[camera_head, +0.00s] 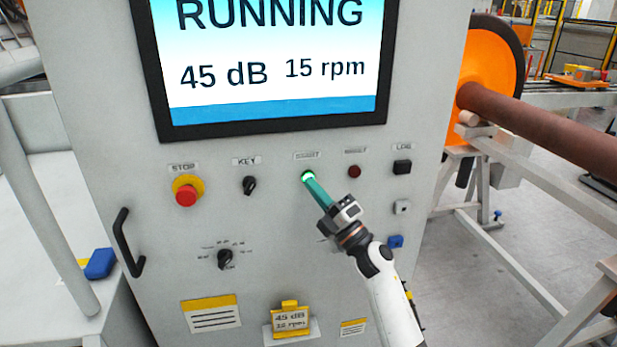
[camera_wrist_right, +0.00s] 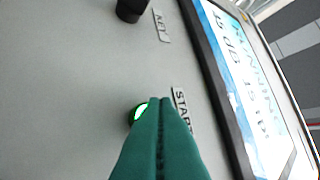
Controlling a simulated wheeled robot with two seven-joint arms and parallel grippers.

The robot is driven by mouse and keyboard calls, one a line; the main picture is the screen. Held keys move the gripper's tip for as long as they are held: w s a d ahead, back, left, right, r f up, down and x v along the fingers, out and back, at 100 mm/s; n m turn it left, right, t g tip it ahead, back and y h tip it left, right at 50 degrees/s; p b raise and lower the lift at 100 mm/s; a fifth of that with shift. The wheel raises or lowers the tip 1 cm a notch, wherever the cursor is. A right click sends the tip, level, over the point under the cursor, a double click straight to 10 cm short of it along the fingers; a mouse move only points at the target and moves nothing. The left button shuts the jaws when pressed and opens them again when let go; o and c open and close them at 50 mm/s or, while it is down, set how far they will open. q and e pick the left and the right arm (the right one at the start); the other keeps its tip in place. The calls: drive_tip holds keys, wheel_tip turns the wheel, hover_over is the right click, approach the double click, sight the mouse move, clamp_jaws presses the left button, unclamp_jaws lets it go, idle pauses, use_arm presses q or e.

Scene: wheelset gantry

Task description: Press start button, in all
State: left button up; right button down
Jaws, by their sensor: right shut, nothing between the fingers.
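The start button (camera_head: 307,175) is a round button glowing green on the grey control cabinet, below the screen. It also shows in the right wrist view (camera_wrist_right: 137,113), beside the START label (camera_wrist_right: 183,108). My right gripper (camera_head: 311,184) has its green fingers shut and empty, with the tips at the button. The fingers cover part of the button, and I cannot tell whether they touch it. The screen (camera_head: 275,75) reads RUNNING, 45 dB and 15 rpm. My left gripper is not in view.
A red stop button (camera_head: 187,191) and a black key switch (camera_head: 249,185) sit left of the start button. A black handle (camera_head: 127,243) sticks out at the cabinet's left.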

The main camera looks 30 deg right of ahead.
drive_tip(key=shift+s+a, duration=0.1)
drive_tip(key=shift+s, duration=0.25)
drive_tip(key=s+p, duration=0.1)
drive_tip(key=s, duration=0.1)
drive_tip(key=s+a, duration=0.1)
drive_tip(key=s, duration=0.2)
drive_tip(key=shift+p, duration=0.35)
drive_tip(key=shift+w+f, duration=0.1)
idle(0.5)
